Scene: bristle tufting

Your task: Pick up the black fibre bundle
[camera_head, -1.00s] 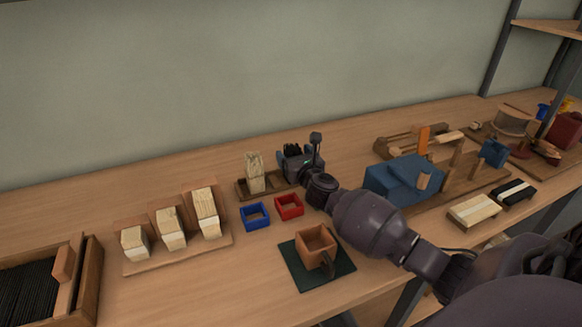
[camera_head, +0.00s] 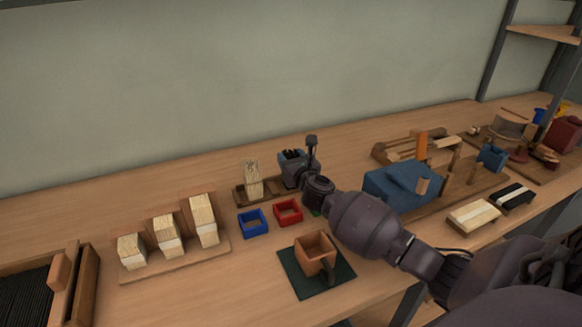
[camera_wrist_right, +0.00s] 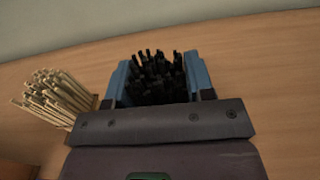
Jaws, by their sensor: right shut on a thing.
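The black fibre bundle (camera_wrist_right: 160,78) stands between the blue finger pads of my right gripper in the right wrist view. Its dark fibre tips point up and away, and the gripper's fingers press it from both sides. In the head view my right gripper (camera_head: 295,168) is low at the back of the bench, at the right end of a small wooden holder (camera_head: 240,196). The gripper hides most of the bundle there, and I cannot tell whether its bottom still touches the holder. My left gripper is not in view.
A pale fibre bundle (camera_head: 252,179) stands just left of my gripper; it also shows in the wrist view (camera_wrist_right: 56,98). Blue (camera_head: 252,223) and red (camera_head: 288,212) square frames lie in front.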

